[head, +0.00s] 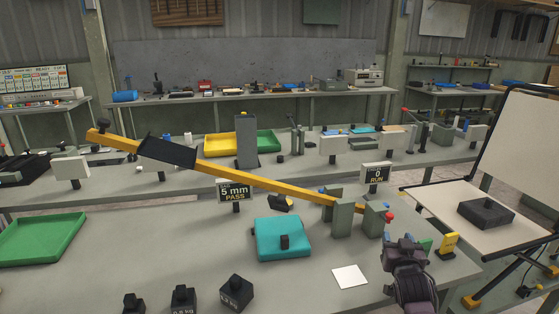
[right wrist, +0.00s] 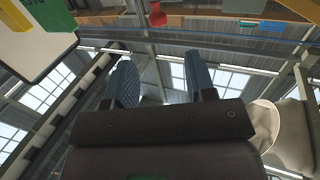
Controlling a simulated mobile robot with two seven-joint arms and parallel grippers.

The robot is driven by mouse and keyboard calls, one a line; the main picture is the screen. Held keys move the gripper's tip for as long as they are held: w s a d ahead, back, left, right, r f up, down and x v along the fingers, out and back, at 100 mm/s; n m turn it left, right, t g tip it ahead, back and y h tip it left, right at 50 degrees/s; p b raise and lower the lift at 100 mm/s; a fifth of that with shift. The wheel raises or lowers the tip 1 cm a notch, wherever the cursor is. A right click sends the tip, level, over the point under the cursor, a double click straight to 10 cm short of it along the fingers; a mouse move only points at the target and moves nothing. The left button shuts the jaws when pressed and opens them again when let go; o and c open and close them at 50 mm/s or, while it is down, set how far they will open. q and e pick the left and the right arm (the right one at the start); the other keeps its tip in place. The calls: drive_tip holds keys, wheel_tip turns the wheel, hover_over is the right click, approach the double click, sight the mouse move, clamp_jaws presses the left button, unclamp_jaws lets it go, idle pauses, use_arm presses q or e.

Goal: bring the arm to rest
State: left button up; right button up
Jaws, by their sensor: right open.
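A long yellow arm (head: 255,181) slopes across the bench in the head view, its left end raised and its right end low between grey posts (head: 343,218). A red knob (head: 390,216) is at the right post. My right gripper (head: 402,246) is just below and right of that knob, apart from the yellow arm as far as I can tell. In the right wrist view the two fingers (right wrist: 163,82) are spread with nothing between them. My left gripper is not in view.
A teal pad (head: 283,242), a white card (head: 349,277) and black weights (head: 236,290) lie on the near bench. A green tray (head: 42,238) is at left. Signs read "5 mm PASS" (head: 235,191) and "0 RUN" (head: 376,174).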

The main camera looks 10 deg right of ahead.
drive_tip(key=s+a+f+n+g+y, duration=0.1)
drive_tip(key=s+a+f+n+y, duration=0.35)
drive_tip(key=s+a, duration=0.4)
drive_tip(key=s+a+f+g, duration=0.1)
drive_tip(key=s+f, duration=0.3)
drive_tip(key=s, duration=0.4)
drive_tip(key=s+a+f+g, duration=0.1)
drive_tip(key=s+f+g, duration=0.1)
drive_tip(key=s+f, duration=0.3)
drive_tip(key=s+a+f+g+y, duration=0.1)
drive_tip(key=s+f, duration=0.4)
drive_tip(key=s, duration=0.8)
drive_tip(key=shift+a+f+g, duration=0.2)
drive_tip(key=shift+a+g, duration=0.3)
drive_tip(key=shift+g, duration=0.1)
